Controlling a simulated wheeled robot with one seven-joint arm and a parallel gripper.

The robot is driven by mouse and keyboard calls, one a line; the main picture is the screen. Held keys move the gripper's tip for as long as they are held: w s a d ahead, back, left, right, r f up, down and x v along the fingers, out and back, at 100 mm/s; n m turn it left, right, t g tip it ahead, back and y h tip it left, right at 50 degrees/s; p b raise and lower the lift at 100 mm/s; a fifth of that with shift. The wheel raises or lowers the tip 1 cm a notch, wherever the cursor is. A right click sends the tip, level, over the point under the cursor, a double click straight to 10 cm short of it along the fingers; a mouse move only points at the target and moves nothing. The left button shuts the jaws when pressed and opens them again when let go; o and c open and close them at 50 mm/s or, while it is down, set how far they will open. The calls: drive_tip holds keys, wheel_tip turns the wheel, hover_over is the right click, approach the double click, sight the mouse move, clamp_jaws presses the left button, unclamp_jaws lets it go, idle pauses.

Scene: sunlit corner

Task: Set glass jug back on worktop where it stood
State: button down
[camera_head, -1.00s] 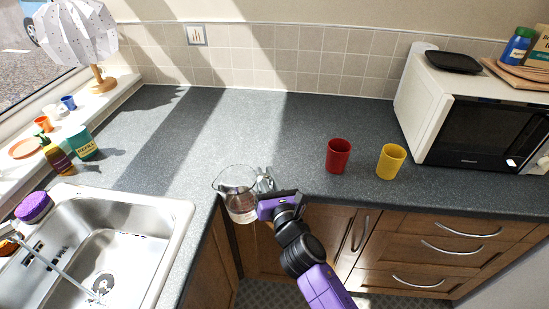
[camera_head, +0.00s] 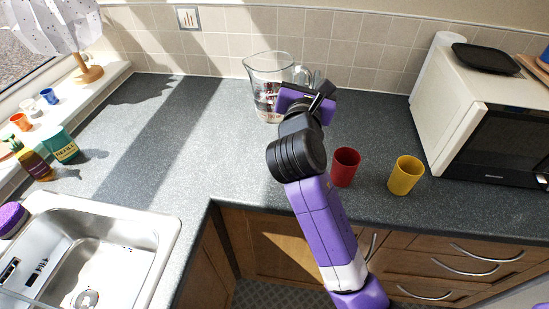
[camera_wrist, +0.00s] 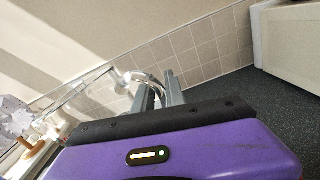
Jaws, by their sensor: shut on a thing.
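The clear glass jug (camera_head: 266,82) is upright near the back of the worktop (camera_head: 222,140), in front of the tiled wall. I cannot tell whether its base touches the worktop. My gripper (camera_head: 311,80) is at the jug's right side, shut on its handle. In the wrist view, the fingers (camera_wrist: 158,92) close around the handle, and the glass jug (camera_wrist: 92,95) extends to the left. My arm hides part of the worktop to the right of the jug.
A red cup (camera_head: 345,167) and a yellow cup (camera_head: 405,175) stand right of my arm. A microwave (camera_head: 480,120) is further right. The sink (camera_head: 95,250) is at lower left. The worktop left of the jug is clear.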

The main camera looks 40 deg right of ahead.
wheel_tip(320, 180, down, 20)
drive_tip(key=shift+r+b, duration=0.25)
drive_tip(key=shift+b, duration=0.9)
drive_tip(key=c, duration=1.4)
unclamp_jaws()
drive_tip(key=shift+f, duration=0.1)
drive_tip(key=shift+o, duration=0.2)
drive_tip(key=shift+f+b, duration=0.2)
drive_tip(key=shift+b, duration=0.2)
drive_tip(key=shift+s+a+f, duration=0.1)
drive_tip(key=shift+a, duration=0.15)
drive_tip(key=v, duration=0.5)
drive_tip(key=b+v, duration=0.1)
drive_tip(key=v, duration=0.1)
drive_tip(key=shift+s+r, duration=0.25)
drive_tip(key=shift+r, duration=0.15)
